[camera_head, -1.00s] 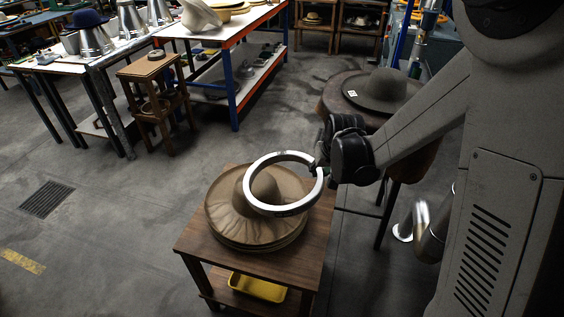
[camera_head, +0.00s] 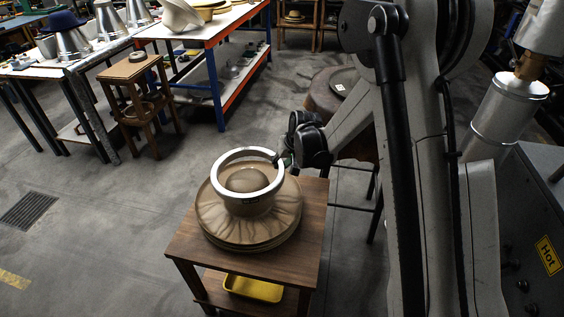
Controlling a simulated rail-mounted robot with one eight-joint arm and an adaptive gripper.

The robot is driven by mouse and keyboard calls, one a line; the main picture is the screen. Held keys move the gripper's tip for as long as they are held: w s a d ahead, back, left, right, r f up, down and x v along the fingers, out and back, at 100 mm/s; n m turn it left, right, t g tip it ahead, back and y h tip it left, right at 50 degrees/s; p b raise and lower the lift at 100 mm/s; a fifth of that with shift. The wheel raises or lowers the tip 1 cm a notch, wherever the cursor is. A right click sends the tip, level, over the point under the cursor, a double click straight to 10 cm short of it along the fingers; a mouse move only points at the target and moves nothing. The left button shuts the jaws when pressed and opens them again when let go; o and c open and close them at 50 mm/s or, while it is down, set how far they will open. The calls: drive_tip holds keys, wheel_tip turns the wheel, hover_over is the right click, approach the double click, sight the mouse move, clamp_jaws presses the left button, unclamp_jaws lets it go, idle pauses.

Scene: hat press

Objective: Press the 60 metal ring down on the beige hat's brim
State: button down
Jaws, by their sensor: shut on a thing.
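The beige hat (camera_head: 230,226) lies brim-down, crown up, on a stack on the brown wooden table (camera_head: 309,225). The silver metal ring (camera_head: 239,152) is held by its right edge in my gripper (camera_head: 281,160), which is shut on it. In this view the ring is roughly level and encircles the rounded crown. It appears above the brim, with part of the crown's side visible below it. Whether it touches the crown cannot be told. The ring's size marking is not readable.
A yellow tray (camera_head: 254,288) sits on the table's lower shelf. A brown stool with a dark hat (camera_head: 344,80) stands behind my arm, partly hidden. A wooden stool (camera_head: 127,70) and worktables stand behind at left. Floor left of the table is clear.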

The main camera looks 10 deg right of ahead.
drive_tip(key=b, duration=0.2)
hover_over(282, 191)
drive_tip(key=shift+a+f, duration=0.1)
drive_tip(key=shift+f, duration=2.75)
wheel_tip(282, 191, down, 4)
drive_tip(key=b, duration=0.4)
drive_tip(key=shift+f, duration=0.1)
drive_tip(key=shift+s+f+b, duration=0.1)
drive_tip(key=shift+f+b, duration=0.6)
drive_tip(key=shift+b, duration=0.3)
idle(3.2)
